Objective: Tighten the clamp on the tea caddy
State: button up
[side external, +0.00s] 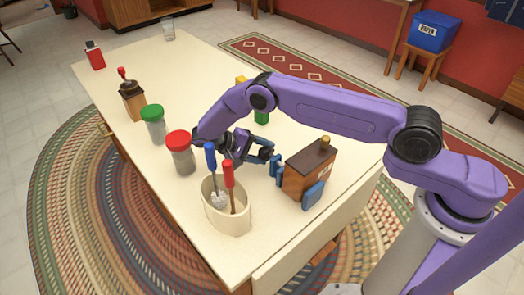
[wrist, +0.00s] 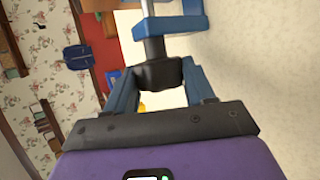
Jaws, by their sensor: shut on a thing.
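The tea caddy (side external: 308,170) is a brown wooden box with a knob on its lid, standing upright near the right edge of the table. The clamp (side external: 313,195) is blue, with one part on the caddy's front and another on its left side. In the wrist view, a blue clamp part (wrist: 172,27) and a grey metal rod lead to a black handle (wrist: 160,73). My gripper (side external: 262,154) is left of the caddy. In the wrist view, my gripper (wrist: 160,80) has its blue fingers shut on the black handle. The caddy is not clear in the wrist view.
An oval cream holder (side external: 228,216) with blue-handled and red-handled utensils stands close in front of my gripper. A red-lidded jar (side external: 180,158), a green-lidded jar (side external: 153,126) and a grinder (side external: 131,98) stand left. A green item (side external: 261,117) is partly hidden behind my arm.

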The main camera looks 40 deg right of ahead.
dwell(0.4)
jog(key=o, duration=1)
jog(key=shift+o, duration=0.2)
jog(key=v, duration=0.7)
jog(key=shift+a, duration=0.2)
jog(key=shift+w+r, duration=0.1)
